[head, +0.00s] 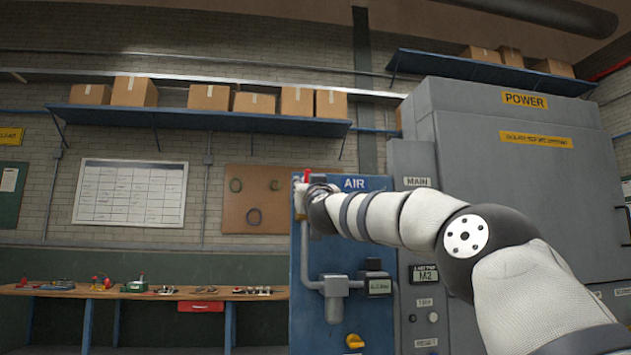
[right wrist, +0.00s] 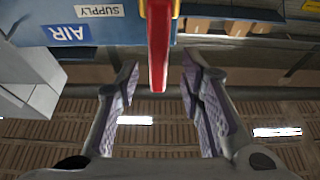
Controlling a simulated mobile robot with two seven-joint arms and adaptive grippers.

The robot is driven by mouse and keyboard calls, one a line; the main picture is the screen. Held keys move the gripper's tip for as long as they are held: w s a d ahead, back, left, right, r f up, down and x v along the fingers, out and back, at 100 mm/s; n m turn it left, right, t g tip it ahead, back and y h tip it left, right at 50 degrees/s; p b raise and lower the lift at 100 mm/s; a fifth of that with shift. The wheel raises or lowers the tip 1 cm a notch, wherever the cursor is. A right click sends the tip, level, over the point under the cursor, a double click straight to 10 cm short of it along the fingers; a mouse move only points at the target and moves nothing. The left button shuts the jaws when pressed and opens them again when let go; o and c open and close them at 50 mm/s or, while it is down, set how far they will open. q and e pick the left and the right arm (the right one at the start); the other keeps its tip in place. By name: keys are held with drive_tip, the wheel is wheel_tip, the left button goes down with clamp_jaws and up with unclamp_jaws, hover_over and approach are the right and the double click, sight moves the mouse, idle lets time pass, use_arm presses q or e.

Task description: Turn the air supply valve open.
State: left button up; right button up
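The air supply valve's red handle (right wrist: 158,50) hangs into the top middle of the right wrist view. In the head view a small red part of it (head: 306,176) shows at the top left of the blue AIR panel (head: 303,250). My right gripper (right wrist: 160,68) is open, with one finger on each side of the handle and a visible gap on both sides. In the head view my right arm reaches across from the right, and its hand hides most of the valve. My left gripper is in neither view.
A grey POWER cabinet (head: 465,130) stands right of the panel, behind my arm. A workbench (head: 150,292) with small parts stands at left.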

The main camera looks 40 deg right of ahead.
drive_tip(key=s+a, duration=0.5)
drive_tip(key=s, duration=0.3)
drive_tip(key=shift+s, duration=0.3)
